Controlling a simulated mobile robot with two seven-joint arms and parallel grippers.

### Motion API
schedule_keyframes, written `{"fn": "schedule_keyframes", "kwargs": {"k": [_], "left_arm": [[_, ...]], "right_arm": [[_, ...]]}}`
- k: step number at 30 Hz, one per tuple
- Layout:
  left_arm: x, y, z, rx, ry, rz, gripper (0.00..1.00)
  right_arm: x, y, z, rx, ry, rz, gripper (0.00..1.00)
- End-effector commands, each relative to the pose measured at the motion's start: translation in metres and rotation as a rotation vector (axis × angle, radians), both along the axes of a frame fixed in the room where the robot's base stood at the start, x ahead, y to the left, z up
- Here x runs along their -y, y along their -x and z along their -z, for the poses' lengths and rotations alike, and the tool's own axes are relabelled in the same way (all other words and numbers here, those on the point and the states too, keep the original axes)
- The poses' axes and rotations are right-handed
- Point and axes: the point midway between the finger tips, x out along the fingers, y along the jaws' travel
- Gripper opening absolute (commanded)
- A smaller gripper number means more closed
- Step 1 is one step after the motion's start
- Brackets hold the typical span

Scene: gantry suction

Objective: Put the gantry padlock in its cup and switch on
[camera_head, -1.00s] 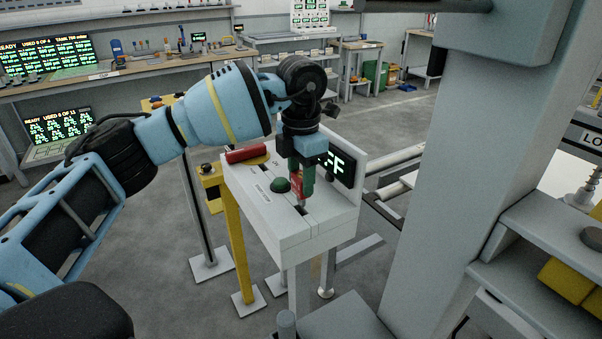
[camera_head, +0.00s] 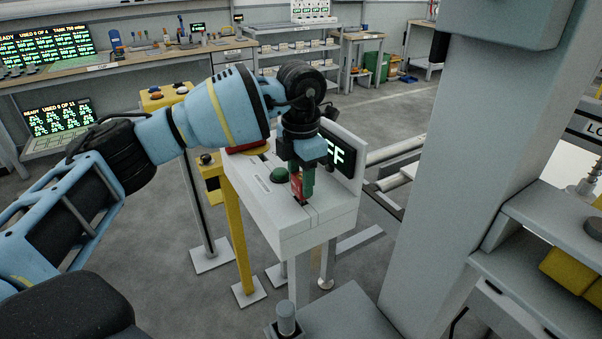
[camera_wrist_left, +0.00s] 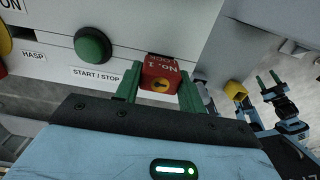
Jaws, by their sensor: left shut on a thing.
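My left gripper (camera_head: 302,183) is shut on a small red padlock (camera_head: 296,187) at the top of the white switch console (camera_head: 290,238), near its front right end. In the left wrist view the padlock (camera_wrist_left: 160,80) sits between the green fingers, its "No. 1 LOCK" lettering upside down and a keyhole showing. A green button (camera_head: 282,174) is beside it, labelled START / STOP in the wrist view. The display (camera_head: 338,155) shows "FF", its left part hidden. I cannot make out the cup. My right gripper (camera_wrist_left: 269,79) shows small in the wrist view, its fingers apart.
A red handle on a yellow base (camera_head: 247,148) is at the console's far left, partly behind my arm. A yellow post (camera_head: 236,235) stands left of the console, and a thick grey column (camera_head: 445,170) to the right. Grey floor is open behind.

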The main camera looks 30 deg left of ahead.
Motion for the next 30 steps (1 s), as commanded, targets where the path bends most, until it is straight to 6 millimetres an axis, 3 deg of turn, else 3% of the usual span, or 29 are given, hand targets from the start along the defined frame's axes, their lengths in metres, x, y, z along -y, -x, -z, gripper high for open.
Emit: {"fn": "schedule_keyframes", "kwargs": {"k": [11, 12, 18, 27, 30], "left_arm": [[0.000, 0.000, 0.013, -0.001, -0.001, 0.000, 0.14], [0.000, 0.000, 0.014, 0.000, 0.000, 0.000, 0.41], [0.000, 0.000, 0.013, 0.001, -0.001, 0.000, 0.65], [0.000, 0.000, 0.013, -0.001, -0.001, 0.000, 0.65], [0.000, -0.001, 0.004, 0.002, 0.000, 0.000, 0.65]], "right_arm": [[0.000, 0.001, 0.002, -0.003, -0.001, 0.000, 0.57], [0.000, 0.001, 0.002, -0.003, -0.001, 0.000, 0.57], [0.000, 0.001, 0.002, -0.002, -0.001, 0.000, 0.57], [0.000, 0.001, 0.002, -0.003, 0.000, -0.002, 0.57], [0.000, 0.000, 0.001, 0.000, 0.000, -0.002, 0.57]]}}
